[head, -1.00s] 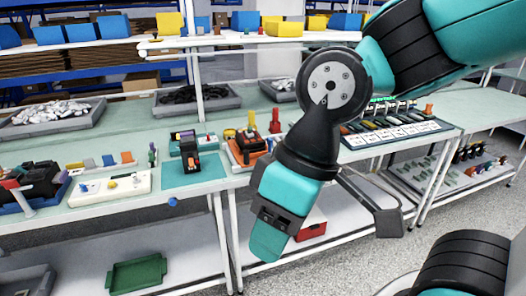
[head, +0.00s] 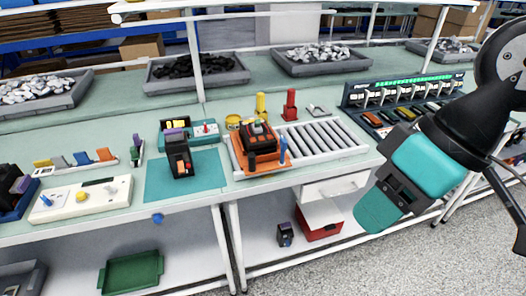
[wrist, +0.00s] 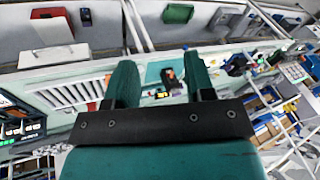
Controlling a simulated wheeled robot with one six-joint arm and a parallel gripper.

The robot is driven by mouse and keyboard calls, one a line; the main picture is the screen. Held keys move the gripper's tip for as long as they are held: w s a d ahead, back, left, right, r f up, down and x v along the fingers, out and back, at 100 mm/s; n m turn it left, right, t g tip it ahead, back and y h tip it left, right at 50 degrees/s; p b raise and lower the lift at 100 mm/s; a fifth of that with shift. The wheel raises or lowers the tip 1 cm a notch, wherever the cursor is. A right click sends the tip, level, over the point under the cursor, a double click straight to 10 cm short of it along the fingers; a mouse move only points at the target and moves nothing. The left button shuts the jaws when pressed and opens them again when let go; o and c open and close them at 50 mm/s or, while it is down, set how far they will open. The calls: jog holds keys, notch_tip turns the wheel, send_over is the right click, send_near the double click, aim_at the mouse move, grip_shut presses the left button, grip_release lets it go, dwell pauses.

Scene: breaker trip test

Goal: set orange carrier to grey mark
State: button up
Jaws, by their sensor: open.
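An orange carrier (head: 238,160) with a black breaker-like block (head: 259,139) on it sits on the bench, at the left end of a roller strip. A blue upright peg (head: 283,150) stands at its right front edge. My gripper (head: 374,212) is right of the carrier and apart from it, in front of the bench edge. In the wrist view my gripper (wrist: 160,64) has its two teal fingers spread with nothing between them. There the carrier is mostly hidden behind the left finger. I cannot make out a distinct grey mark.
The roller strip (head: 325,138) is bare to the carrier's right. A teal mat (head: 205,178) with a dark device (head: 179,158) lies to its left. A red post (head: 290,104) and yellow post (head: 261,104) stand behind. A rack of breakers (head: 405,100) stands at right.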

jog(key=w+a+f+n+t+y+b, duration=0.1)
jog(key=w+a+f+y+b, duration=0.15)
jog(key=f+b, duration=0.25)
jog(key=w+a+f+n+t+y+b, duration=0.1)
jog(key=w+a+f+b, duration=0.25)
jog(key=f+b, duration=0.2)
jog(key=m+t+y+b, duration=0.25)
jog(key=t+b, duration=0.95)
jog(key=b, duration=0.6)
send_near(254, 160)
jog(key=shift+n+y, duration=0.4)
jog(key=shift+n, duration=0.05)
jog(key=p+x, duration=0.6)
jog(key=p, duration=0.1)
jog(key=p+x, duration=0.3)
jog(key=shift+w+a+f+p, duration=0.1)
jog(key=shift+w+f+p, duration=0.15)
jog(key=shift+w+p, duration=0.15)
jog(key=shift+w+a+f, duration=0.15)
jog(key=shift+w+a, duration=0.25)
jog(key=shift+w, duration=0.15)
grip_shut()
